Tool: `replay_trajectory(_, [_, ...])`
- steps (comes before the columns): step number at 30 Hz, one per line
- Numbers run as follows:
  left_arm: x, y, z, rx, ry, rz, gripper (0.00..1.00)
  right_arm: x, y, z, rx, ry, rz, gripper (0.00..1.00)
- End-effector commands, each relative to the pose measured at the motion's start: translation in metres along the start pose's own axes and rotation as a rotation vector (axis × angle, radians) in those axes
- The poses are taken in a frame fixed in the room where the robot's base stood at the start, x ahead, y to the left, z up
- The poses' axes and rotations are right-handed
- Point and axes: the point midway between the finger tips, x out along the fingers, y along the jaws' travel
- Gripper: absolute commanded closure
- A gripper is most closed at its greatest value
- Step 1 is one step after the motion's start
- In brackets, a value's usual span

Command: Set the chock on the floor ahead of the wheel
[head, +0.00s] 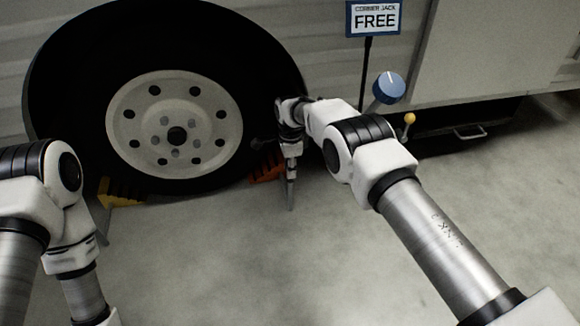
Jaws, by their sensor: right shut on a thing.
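The wheel (225,87), a black tyre with a pale, holed rim, stands on the floor at the camper's side. An orange chock (266,168) is at the tyre's lower right, partly hidden behind my right gripper (290,178). That gripper points down and is shut on the orange chock. I cannot tell whether this chock touches the floor or the tyre. A yellow chock (122,191) lies on the floor at the tyre's lower left, partly behind my left arm. My left gripper is not in view; only its arm shows at the left.
A "CORNER JACK FREE" sign (374,18) stands on a dark post right of the wheel. A blue knob (388,88) and a small yellow knob (409,118) are close to my right arm. The concrete floor (225,265) in front is clear.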

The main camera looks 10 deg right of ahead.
Motion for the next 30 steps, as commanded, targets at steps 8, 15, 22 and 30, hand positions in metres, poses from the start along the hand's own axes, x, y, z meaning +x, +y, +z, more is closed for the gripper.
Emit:
replay_trajectory(8, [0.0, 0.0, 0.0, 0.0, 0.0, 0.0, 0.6, 0.0, -0.001, 0.0, 0.0, 0.0, -0.002, 0.44])
replay_trajectory(15, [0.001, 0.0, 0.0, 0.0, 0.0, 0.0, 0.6, 0.001, 0.002, 0.0, 0.0, 0.001, 0.006, 0.44])
replay_trajectory(22, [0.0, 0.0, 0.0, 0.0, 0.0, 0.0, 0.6, -0.039, 0.0, 0.0, 0.0, 0.002, -0.001, 0.44])
replay_trajectory(30, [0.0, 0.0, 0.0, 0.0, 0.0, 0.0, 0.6, -0.104, 0.0, 0.0, 0.0, 0.0, -0.002, 0.44])
